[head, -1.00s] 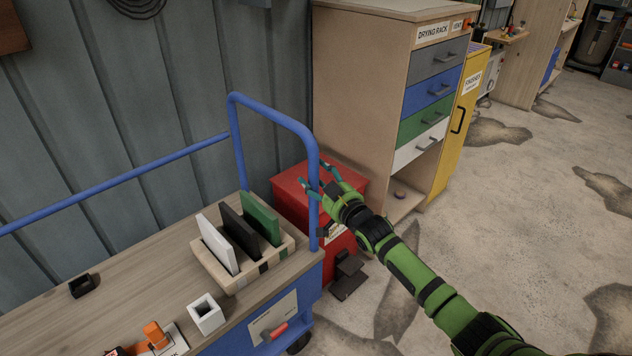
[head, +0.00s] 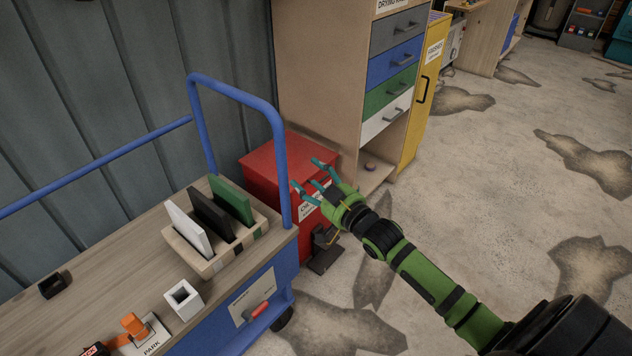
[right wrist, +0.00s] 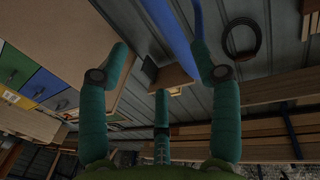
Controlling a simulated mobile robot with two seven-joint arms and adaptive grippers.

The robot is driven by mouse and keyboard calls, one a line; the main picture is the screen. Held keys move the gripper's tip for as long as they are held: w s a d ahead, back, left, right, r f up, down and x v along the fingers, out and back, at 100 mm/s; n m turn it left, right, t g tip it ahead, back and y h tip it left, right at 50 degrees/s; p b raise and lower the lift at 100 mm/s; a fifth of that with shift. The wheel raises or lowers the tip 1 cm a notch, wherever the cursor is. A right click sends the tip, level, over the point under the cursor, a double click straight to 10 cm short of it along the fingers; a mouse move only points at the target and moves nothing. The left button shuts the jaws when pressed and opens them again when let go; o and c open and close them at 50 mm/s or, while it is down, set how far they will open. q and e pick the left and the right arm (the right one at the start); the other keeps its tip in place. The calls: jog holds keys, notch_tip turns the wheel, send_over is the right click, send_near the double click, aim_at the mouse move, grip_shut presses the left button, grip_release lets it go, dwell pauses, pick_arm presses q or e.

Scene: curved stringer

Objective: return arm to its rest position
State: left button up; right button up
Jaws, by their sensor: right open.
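My right arm is green and black and reaches in from the lower right in the head view. Its right gripper (head: 313,179) has teal fingers spread apart with nothing between them. It appears in front of the red bin (head: 272,165), right of the blue cart handle (head: 281,150). In the right wrist view the fingers of the right gripper (right wrist: 165,85) are spread and empty. My left gripper is not in view.
A wooden cart top (head: 110,275) carries a holder (head: 215,262) with white, black and green panels, and a white square cup (head: 183,299). A drawer cabinet (head: 320,80) and yellow cabinet (head: 424,100) stand behind. The floor at right is open.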

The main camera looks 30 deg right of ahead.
jog(key=shift+s+d, duration=0.1)
jog(key=shift+s, duration=0.6)
jog(key=s+f+g+h+p, duration=0.1)
jog(key=s+f+g, duration=0.3)
jog(key=f, duration=0.7)
jog(key=s+d+f+m+g+h+p, duration=0.1)
jog(key=s+f, duration=0.5)
jog(key=f, duration=0.5)
jog(key=s+f+g+h, duration=0.1)
jog(key=s+f+g, duration=0.3)
jog(key=f, duration=0.7)
jog(key=s+a+f+g, duration=0.2)
jog(key=s+f, duration=0.3)
jog(key=s, duration=0.6)
jog(key=s+a+f+n+g+p, duration=0.1)
jog(key=s+a+f+g, duration=0.2)
jog(key=s, duration=0.8)
jog(key=s+a+f+g+p, duration=0.1)
jog(key=s+a+f, duration=0.3)
jog(key=s+f, duration=0.4)
jog(key=s+g, duration=0.1)
jog(key=s, duration=0.3)
jog(key=shift+n+g, duration=0.3)
jog(key=shift+g, duration=0.1)
